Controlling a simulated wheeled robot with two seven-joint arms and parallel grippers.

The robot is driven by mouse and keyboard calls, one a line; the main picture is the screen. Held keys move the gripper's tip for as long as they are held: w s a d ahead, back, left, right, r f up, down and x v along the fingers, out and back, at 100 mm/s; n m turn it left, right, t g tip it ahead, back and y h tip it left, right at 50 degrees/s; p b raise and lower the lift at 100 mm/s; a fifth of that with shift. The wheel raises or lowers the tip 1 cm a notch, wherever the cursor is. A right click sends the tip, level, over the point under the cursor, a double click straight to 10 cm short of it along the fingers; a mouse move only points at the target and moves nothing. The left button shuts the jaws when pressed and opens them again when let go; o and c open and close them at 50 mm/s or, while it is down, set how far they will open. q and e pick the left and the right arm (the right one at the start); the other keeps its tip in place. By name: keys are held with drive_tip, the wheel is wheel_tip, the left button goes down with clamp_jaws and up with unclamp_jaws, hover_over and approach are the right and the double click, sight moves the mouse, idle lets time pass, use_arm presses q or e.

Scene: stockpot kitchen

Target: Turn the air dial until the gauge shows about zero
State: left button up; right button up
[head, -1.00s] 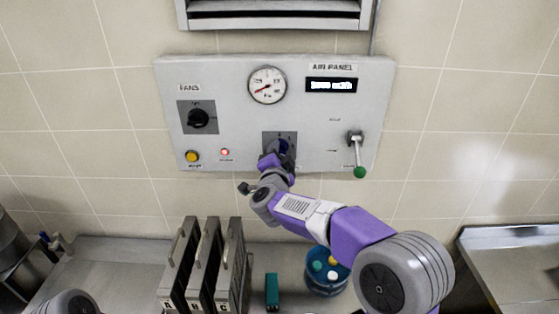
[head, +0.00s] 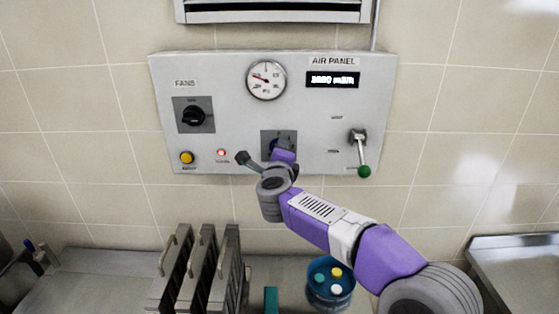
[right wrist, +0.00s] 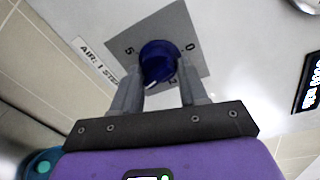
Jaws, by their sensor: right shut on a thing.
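The air dial (right wrist: 158,58) is a round blue knob on a grey square plate with numbers, seen in the right wrist view. In the head view my gripper mostly covers it. My right gripper (right wrist: 160,82) is shut on the dial, one finger on each side. It also shows in the head view (head: 278,152), in front of the plate. The round white gauge (head: 266,80) is above the dial; its needle points left and slightly up. Its small numbers are hard to read. My left gripper is out of view.
The grey panel (head: 230,75) also holds a black fans knob (head: 193,115), a yellow button (head: 187,158), a red light (head: 221,153), a lit display (head: 346,79) and a green-tipped lever (head: 363,170). Below stand grey upright racks (head: 205,270) and a blue tub (head: 328,290).

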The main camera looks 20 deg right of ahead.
drive_tip(key=shift+m+b, duration=0.8)
drive_tip(key=shift+m, duration=0.5)
drive_tip(key=o, duration=1)
drive_tip(key=shift+o, duration=0.2)
drive_tip(key=b+v, duration=0.1)
drive_tip(key=v, duration=0.6)
drive_tip(key=shift+s, duration=0.35)
